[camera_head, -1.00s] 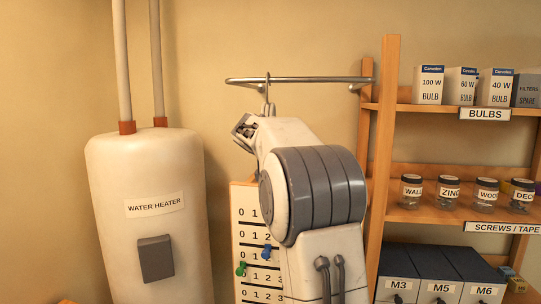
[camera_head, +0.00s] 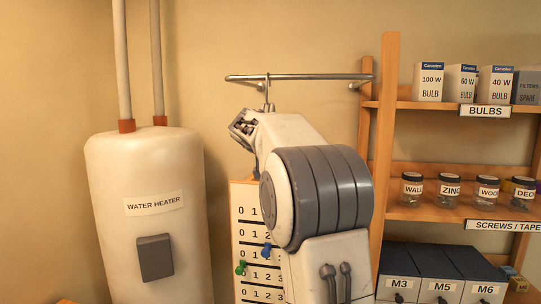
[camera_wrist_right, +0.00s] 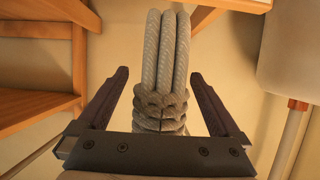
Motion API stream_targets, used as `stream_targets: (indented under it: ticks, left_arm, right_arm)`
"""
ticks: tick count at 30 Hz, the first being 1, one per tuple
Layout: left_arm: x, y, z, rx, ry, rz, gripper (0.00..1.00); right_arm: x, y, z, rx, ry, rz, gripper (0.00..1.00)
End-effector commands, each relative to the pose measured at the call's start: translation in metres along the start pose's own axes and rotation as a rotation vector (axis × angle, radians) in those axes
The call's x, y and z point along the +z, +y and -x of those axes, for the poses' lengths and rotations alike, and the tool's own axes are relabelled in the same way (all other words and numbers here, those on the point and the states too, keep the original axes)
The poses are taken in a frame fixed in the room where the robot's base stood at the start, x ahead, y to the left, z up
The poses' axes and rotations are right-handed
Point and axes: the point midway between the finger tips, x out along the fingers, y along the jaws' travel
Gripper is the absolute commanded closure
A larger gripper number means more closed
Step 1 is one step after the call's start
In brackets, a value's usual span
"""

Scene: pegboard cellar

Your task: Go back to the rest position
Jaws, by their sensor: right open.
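My right arm is raised in the middle of the head view, with its wrist end (camera_head: 246,124) just below and left of a metal hook (camera_head: 267,92) on the rail; its fingers are not clear there. In the right wrist view, which looks upside down, my right gripper (camera_wrist_right: 160,73) is open. A grey-white rope coil (camera_wrist_right: 166,45), bound with several wraps (camera_wrist_right: 161,106), lies between the spread fingers with gaps on both sides. In the head view the coil is mostly hidden behind my arm. My left gripper is not in view.
A metal rail (camera_head: 305,79) runs from the wooden shelf (camera_head: 386,140), which carries bulb boxes, jars and bins on the right. A water heater (camera_head: 150,225) stands left. A numbered board (camera_head: 243,215) with pegs is partly behind my arm. Wall space between heater and rail is clear.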

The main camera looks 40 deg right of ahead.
Motion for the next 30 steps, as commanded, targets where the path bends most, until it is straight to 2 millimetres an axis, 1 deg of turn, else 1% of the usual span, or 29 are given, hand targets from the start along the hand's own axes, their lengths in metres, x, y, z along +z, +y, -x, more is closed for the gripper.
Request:
stream_targets:
  ticks: [1,6,9,13,16,19,26,30]
  left_arm:
    - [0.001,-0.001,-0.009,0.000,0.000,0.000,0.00]
    - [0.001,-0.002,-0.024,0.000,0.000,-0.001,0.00]
    - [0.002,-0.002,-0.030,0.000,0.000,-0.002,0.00]
    - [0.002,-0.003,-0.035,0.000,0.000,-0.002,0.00]
    - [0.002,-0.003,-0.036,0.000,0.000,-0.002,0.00]
    - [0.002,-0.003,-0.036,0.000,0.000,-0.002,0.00]
    - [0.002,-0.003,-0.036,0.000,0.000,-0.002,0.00]
    - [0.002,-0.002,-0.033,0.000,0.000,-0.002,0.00]
  right_arm:
    - [0.003,-0.001,0.009,-0.004,0.005,-0.002,0.00]
    - [0.003,-0.001,0.044,-0.005,0.006,-0.002,0.00]
    - [0.002,-0.001,0.063,-0.006,0.005,-0.003,0.00]
    - [0.001,-0.001,0.080,-0.004,0.004,-0.001,0.00]
    - [0.000,0.000,0.086,-0.002,0.003,-0.001,0.00]
    - [0.000,0.000,0.089,-0.002,0.003,-0.001,0.00]
    - [-0.001,0.000,0.089,-0.001,0.002,-0.001,0.00]
    - [-0.001,0.000,0.084,0.000,0.001,0.000,0.00]
